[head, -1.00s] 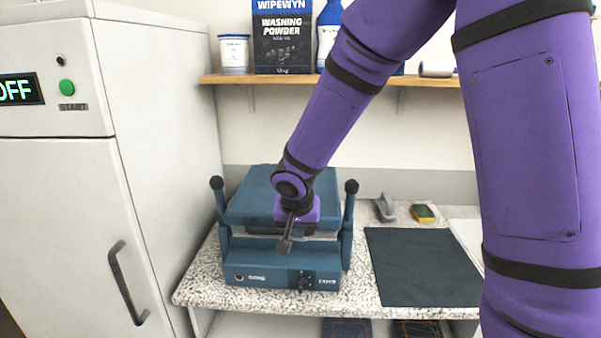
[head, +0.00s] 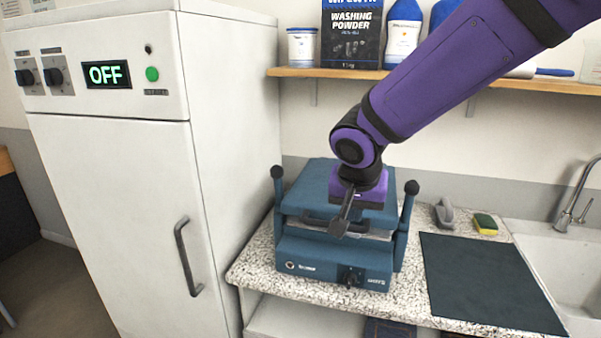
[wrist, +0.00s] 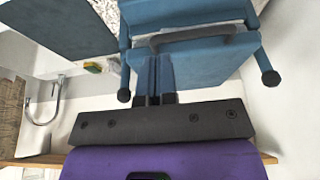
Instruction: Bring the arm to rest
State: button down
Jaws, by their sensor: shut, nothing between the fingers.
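My purple arm reaches in from the upper right in the head view. My gripper (head: 340,226) is over the front of a blue press-like machine (head: 330,262) with two side levers topped by dark knobs. The gripper is shut and empty. In the wrist view its shut fingers (wrist: 154,68) point toward the machine's dark front handle (wrist: 192,38). I cannot tell whether the fingers touch the handle. The machine's lid (head: 310,190) looks lowered, and the arm hides part of it.
A white cabinet (head: 120,180) reading OFF stands close on the left. A dark mat (head: 485,280), a grey iron-like object (head: 443,211) and a sponge (head: 485,223) lie on the speckled counter (head: 255,270). A shelf (head: 300,72) with laundry supplies hangs behind. A sink (head: 575,260) is at right.

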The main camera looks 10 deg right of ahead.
jog(key=s+d+r+n, duration=0.2)
jog(key=s+d+r, duration=0.3)
jog(key=s+d, duration=0.2)
jog(key=s+d+r+n+t+y, duration=0.1)
jog(key=s+d+r, duration=0.5)
jog(key=s, duration=0.6)
jog(key=shift+d+n+y, duration=0.3)
jog(key=shift+d+n, duration=0.1)
jog(key=shift+n, duration=0.3)
jog(key=shift+r, duration=0.1)
